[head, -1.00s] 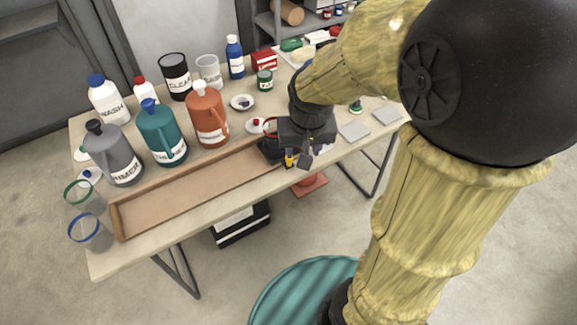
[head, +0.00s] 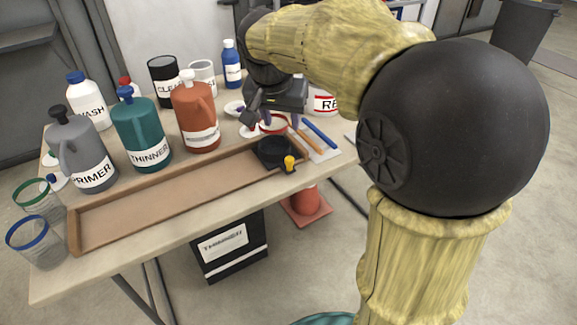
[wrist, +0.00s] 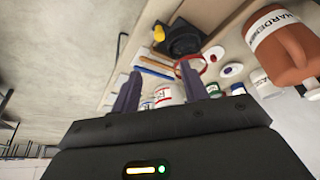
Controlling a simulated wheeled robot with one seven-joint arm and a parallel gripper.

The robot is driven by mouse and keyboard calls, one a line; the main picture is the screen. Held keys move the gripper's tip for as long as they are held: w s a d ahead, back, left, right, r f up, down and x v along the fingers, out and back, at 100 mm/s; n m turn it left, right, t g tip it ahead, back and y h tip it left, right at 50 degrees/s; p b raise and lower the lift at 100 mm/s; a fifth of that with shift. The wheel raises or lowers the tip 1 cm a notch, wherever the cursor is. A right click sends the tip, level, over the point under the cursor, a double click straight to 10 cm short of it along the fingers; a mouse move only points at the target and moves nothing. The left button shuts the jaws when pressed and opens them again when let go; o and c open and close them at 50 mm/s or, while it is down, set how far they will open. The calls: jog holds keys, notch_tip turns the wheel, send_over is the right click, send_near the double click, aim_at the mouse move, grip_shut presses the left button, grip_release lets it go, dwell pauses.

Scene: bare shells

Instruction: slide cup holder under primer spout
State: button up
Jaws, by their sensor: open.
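The cup holder (head: 274,151) is a black block with a round recess and a yellow knob (head: 289,162) on its front corner. It sits at the right end of the long brown tray (head: 150,204); it also shows at the top of the wrist view (wrist: 184,36). The grey PRIMER jug (head: 88,160) stands behind the tray's left end. Its spout is hard to make out. My gripper (head: 260,114) is open and empty, behind and above the holder, apart from it. A red-rimmed cup (head: 273,123) is close by the fingers, which show apart in the wrist view (wrist: 160,90).
The teal THINNER jug (head: 143,138) and orange jug (head: 196,120) stand behind the tray. Green- and blue-rimmed cups (head: 38,243) are at the left edge. Blue and orange sticks (head: 319,133) lie right of the holder. The tray floor left of the holder is clear.

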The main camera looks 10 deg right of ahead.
aim_at(289, 158)
jog(key=shift+f, duration=0.1)
jog(key=b+x, duration=0.4)
jog(key=x, duration=1.3)
jog(key=shift+f, duration=0.1)
grip_shut()
